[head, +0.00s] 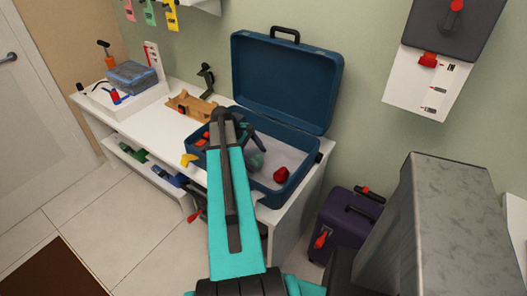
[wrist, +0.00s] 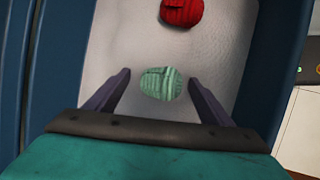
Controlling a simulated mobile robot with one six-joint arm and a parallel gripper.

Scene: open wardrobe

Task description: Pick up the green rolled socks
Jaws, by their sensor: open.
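The green rolled socks (wrist: 160,84) lie on the pale lining of the open blue suitcase (wrist: 45,60). In the wrist view they sit between and just beyond the two fingertips of my gripper (wrist: 160,74), with a gap on each side. My gripper is open and empty. In the head view the green socks (head: 256,160) show beside my gripper (head: 248,140), partly hidden by my arm. I cannot tell the exact height of the fingers above them.
A red rolled item (wrist: 182,12) lies in the suitcase beyond the green socks; it also shows in the head view (head: 281,174). The suitcase walls stand on both sides, and its raised lid (head: 285,80) stands behind.

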